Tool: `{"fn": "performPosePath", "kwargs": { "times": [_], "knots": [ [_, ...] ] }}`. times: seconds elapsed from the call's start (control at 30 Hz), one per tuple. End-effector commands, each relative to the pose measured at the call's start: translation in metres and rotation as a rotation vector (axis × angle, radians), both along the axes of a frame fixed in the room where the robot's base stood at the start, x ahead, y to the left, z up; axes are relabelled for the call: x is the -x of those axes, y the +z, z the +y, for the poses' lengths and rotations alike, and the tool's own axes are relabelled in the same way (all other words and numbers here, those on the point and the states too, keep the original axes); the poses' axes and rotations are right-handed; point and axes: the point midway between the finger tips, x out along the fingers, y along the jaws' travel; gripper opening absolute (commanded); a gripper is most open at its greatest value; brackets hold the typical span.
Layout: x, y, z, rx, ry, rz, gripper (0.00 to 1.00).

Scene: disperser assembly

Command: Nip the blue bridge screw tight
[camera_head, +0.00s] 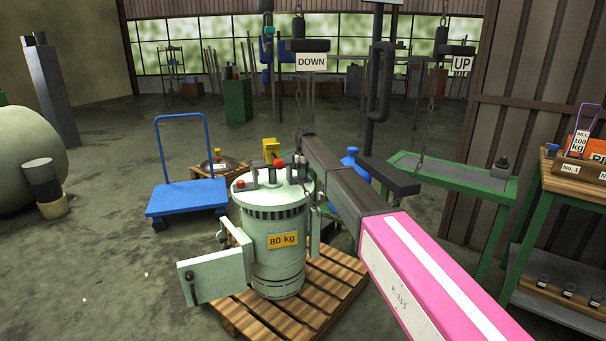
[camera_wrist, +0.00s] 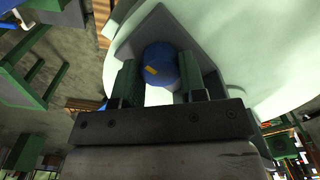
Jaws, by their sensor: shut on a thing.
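The blue bridge screw (camera_wrist: 158,62) shows in the wrist view as a round blue head with a small yellow mark. It sits in front of a grey bracket on a pale green body. My gripper (camera_wrist: 161,78) has one green finger on each side of the head and is shut on it. In the head view, the pale green machine marked 80 kg (camera_head: 270,262) stands upright, its hinged door (camera_head: 212,278) swung out at the left. My arm reaches behind the machine's right side there, so the screw and my fingers are hidden.
The machine stands on a wooden pallet (camera_head: 327,284). A blue cart (camera_head: 186,197) is at its left, and a green-framed table (camera_head: 452,178) at its right. Chains hang above, by the DOWN sign (camera_head: 311,62) and UP sign (camera_head: 461,65). The floor at the left front is mostly clear.

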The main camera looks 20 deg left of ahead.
Motion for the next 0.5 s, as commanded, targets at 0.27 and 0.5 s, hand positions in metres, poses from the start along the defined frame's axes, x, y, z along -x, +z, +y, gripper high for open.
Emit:
{"fn": "performPosePath", "kwargs": {
  "times": [0.27,0.5],
  "knots": [
    [-0.0004,0.0007,0.0001,0.0,-0.263,-0.001,0.15],
    [-0.0006,0.0008,-0.0001,0.0,-0.491,-0.001,0.15]
  ]
}}
